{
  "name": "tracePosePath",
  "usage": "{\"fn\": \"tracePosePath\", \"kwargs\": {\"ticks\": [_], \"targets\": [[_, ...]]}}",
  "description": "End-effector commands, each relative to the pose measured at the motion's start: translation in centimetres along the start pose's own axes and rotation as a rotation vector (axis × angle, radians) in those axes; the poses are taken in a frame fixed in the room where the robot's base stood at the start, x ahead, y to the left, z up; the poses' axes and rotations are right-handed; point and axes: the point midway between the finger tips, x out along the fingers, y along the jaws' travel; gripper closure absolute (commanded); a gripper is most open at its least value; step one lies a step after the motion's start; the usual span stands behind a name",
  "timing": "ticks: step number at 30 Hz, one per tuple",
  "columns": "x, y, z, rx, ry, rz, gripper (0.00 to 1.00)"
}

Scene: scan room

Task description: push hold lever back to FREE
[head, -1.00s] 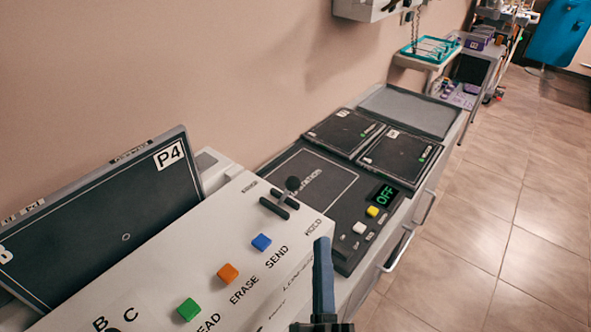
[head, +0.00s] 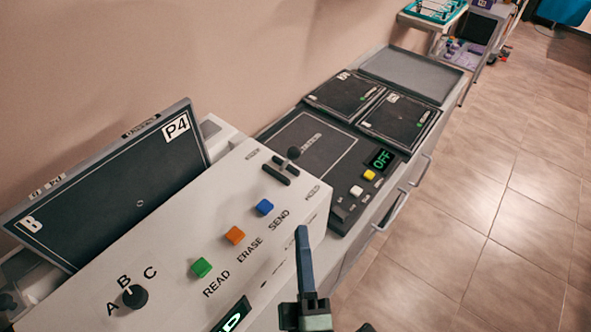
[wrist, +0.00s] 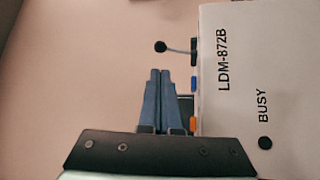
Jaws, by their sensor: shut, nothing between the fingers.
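The hold lever (head: 293,153) is a thin stem with a black ball knob, rising from a dark slot on top of the white reader box (head: 318,215). A label reading HOLD is at the slot's right end; the label at its left end is too small to read. Which end the lever leans to I cannot tell. In the wrist view the knob (wrist: 160,46) sticks out left of the box, just beyond my fingertips. My gripper (head: 303,230) has its blue fingers together and empty, at the box's front right side, apart from the lever. The wrist view shows the closed fingers (wrist: 158,72).
Blue (head: 264,207), orange (head: 235,235) and green (head: 202,267) buttons and a black dial (head: 134,297) sit on the box. A dark P4 panel (head: 110,190) leans behind.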

Motion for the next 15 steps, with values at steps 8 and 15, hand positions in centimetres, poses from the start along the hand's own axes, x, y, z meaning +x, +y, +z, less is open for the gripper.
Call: {"fn": "tracePosePath", "kwargs": {"ticks": [8,15], "targets": [[5.3,0.4,-0.1,0.000,0.003,0.004,1.00],[9.4,0.2,-0.1,0.001,0.001,0.002,1.00]]}}
